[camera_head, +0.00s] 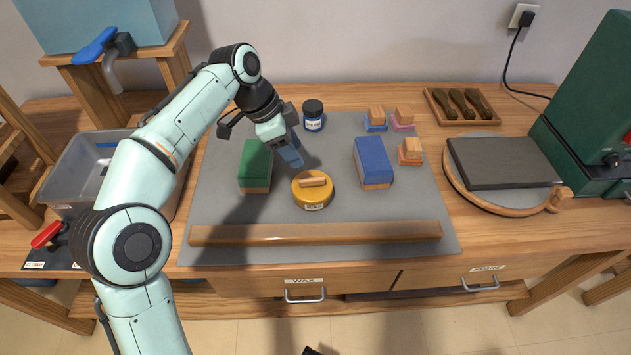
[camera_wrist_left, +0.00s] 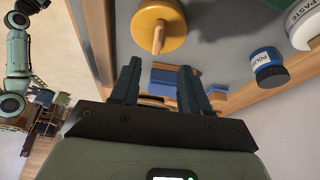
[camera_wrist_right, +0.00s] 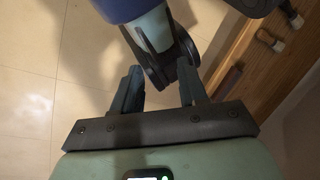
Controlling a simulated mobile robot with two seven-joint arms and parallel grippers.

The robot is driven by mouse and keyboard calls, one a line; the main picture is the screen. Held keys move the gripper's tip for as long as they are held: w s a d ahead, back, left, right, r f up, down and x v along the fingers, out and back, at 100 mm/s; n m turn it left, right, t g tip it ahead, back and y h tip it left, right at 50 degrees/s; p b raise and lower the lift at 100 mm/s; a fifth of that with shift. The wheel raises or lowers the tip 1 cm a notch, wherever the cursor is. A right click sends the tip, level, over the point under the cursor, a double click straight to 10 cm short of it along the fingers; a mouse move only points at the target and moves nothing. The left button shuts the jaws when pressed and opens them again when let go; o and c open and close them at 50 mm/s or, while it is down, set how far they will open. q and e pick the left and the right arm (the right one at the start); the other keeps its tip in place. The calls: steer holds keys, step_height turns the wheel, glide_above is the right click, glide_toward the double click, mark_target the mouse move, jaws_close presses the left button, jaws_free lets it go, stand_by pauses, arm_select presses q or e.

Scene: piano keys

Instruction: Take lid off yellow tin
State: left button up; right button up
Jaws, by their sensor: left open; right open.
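The yellow tin (camera_head: 313,197) sits on the grey mat in the middle of the bench, its round yellow lid carrying a short wooden handle (camera_head: 313,182). In the left wrist view a yellow round thing with a wooden handle (camera_wrist_left: 158,22) shows at the top, beyond the fingertips. My left gripper (camera_head: 292,157) is above the mat, just up and left of the tin, apart from it. In its wrist view it is open (camera_wrist_left: 158,80), with nothing held between the fingers. My right gripper (camera_wrist_right: 160,85) is open and empty over the floor, away from the tin.
A green block (camera_head: 256,165) is left of the tin and a blue block (camera_head: 373,162) right of it. A dark-lidded jar (camera_head: 313,116) stands behind. A long wooden bar (camera_head: 315,233) lies in front. Bare mat (camera_head: 420,205) shows to the right.

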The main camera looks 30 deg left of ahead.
arm_select(q)
steer(key=b, duration=0.1)
glide_above(311, 178)
steer(key=a, duration=0.2)
steer(key=f, duration=0.2)
steer(key=s+f, duration=0.1)
steer(key=f, duration=0.1)
steer(key=shift+f, duration=0.1)
steer(key=b+x, duration=0.2)
steer(key=x, duration=0.3)
steer(key=shift+s+d+f, duration=0.1)
steer(key=shift+s, duration=0.05)
arm_select(e)
steer(key=w+d+f+t+h, duration=0.1)
steer(key=w+d+f, duration=0.1)
steer(key=w+f, duration=0.2)
steer(key=shift+w+d+f+m+t, duration=0.3)
steer(key=shift+w+d+t, duration=0.1)
steer(key=shift+w, duration=0.55)
arm_select(q)
jaws_close()
